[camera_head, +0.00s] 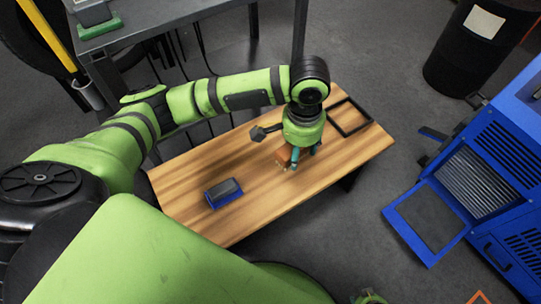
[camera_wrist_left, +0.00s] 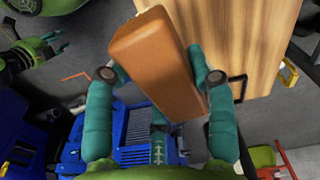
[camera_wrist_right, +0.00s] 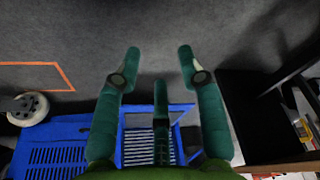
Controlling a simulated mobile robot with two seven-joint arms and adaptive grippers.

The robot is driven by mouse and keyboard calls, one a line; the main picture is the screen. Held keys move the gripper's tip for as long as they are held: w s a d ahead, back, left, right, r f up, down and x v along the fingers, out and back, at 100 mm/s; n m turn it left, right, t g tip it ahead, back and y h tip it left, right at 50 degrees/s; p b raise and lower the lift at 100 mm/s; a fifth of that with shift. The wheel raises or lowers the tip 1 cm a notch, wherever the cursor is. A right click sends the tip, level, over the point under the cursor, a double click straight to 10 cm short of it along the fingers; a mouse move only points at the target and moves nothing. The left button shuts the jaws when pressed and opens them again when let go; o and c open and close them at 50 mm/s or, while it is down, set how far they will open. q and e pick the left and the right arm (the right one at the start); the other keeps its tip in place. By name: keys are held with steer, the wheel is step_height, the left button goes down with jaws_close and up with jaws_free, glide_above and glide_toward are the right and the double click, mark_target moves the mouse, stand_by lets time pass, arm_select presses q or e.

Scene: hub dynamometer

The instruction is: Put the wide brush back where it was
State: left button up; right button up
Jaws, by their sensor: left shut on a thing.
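My left gripper (camera_head: 304,156) is above the wooden bench, shut on a brown block-shaped thing (camera_head: 282,157). In the left wrist view this brown block (camera_wrist_left: 155,62) lies lengthwise between the teal fingers. It may be the wide brush's body, but I see no bristles, so I cannot tell. A blue block with a dark grey top (camera_head: 223,192) lies on the bench, left of the gripper. A thin black rectangular frame (camera_head: 334,127) lies flat at the bench's far right end. My right gripper (camera_wrist_right: 158,68) is open and empty, away from the bench, in the right wrist view.
The wooden bench (camera_head: 190,172) has bare room between the blue block and my left gripper. A blue machine (camera_head: 490,165) with a lowered flap stands at right. A black barrel (camera_head: 475,50) is behind it. A grey table (camera_head: 150,22) stands at the upper left.

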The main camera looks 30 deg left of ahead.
arm_select(q)
step_height(320, 180, down, 7)
steer(key=s+d+m+b, duration=0.1)
steer(key=s+d+m, duration=0.1)
steer(key=b, duration=0.4)
glide_above(270, 172)
step_height(270, 172, down, 7)
steer(key=shift+s+d+r, duration=0.15)
steer(key=shift+a, duration=0.2)
step_height(270, 172, down, 4)
steer(key=shift+r+b, duration=0.1)
steer(key=shift+b, duration=0.5)
arm_select(e)
step_height(270, 172, up, 14)
steer(key=w, duration=0.1)
steer(key=shift+w+a+r+t, duration=0.15)
steer(key=shift+w+r+t, duration=0.05)
steer(key=shift+r+t, duration=0.1)
arm_select(q)
steer(key=shift+f, duration=0.2)
arm_select(e)
steer(key=shift+f, duration=0.1)
arm_select(q)
steer(key=o, duration=1)
steer(key=shift+f, duration=0.1)
arm_select(e)
steer(key=shift+f, duration=0.1)
